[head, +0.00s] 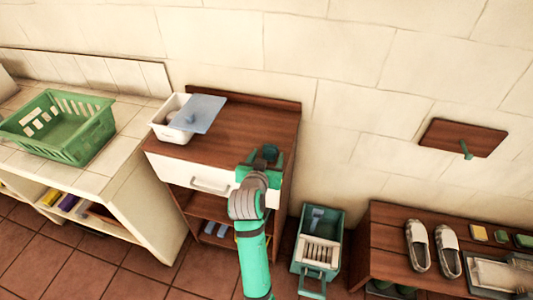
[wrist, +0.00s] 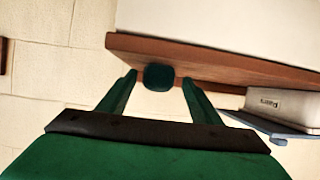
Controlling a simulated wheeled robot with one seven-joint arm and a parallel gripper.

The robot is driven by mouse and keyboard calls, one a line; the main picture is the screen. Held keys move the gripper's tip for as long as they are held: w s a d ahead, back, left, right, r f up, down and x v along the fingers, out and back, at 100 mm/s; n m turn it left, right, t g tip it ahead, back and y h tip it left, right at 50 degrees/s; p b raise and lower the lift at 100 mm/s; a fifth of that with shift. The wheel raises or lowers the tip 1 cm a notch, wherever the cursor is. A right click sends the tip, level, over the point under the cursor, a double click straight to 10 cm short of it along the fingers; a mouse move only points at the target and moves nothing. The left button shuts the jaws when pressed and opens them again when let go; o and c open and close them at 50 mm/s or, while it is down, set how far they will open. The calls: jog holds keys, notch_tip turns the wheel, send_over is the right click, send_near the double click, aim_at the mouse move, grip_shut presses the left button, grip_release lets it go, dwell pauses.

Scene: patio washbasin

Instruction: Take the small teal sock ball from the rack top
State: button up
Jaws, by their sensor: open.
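The small teal sock ball (head: 270,152) is on the brown wooden rack top (head: 240,125), toward its right side. It also shows in the wrist view (wrist: 158,77) as a dark teal rounded lump. My gripper (head: 262,161) is open at the ball, reaching over the front of the rack. In the wrist view my gripper (wrist: 159,80) has its two green fingers spread, with the ball between the fingertips and a gap on each side. I cannot tell whether the ball is fully within the fingers' depth.
A white box (head: 172,112) with a blue-grey lid (head: 198,113) tilted on it stands on the rack's left. A green basket (head: 62,132) sits on the tiled counter. A low shelf with slippers (head: 418,245) stands right; a teal crate (head: 318,250) is on the floor.

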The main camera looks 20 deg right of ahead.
jog(key=shift+x, duration=0.85)
jog(key=c, duration=1.1)
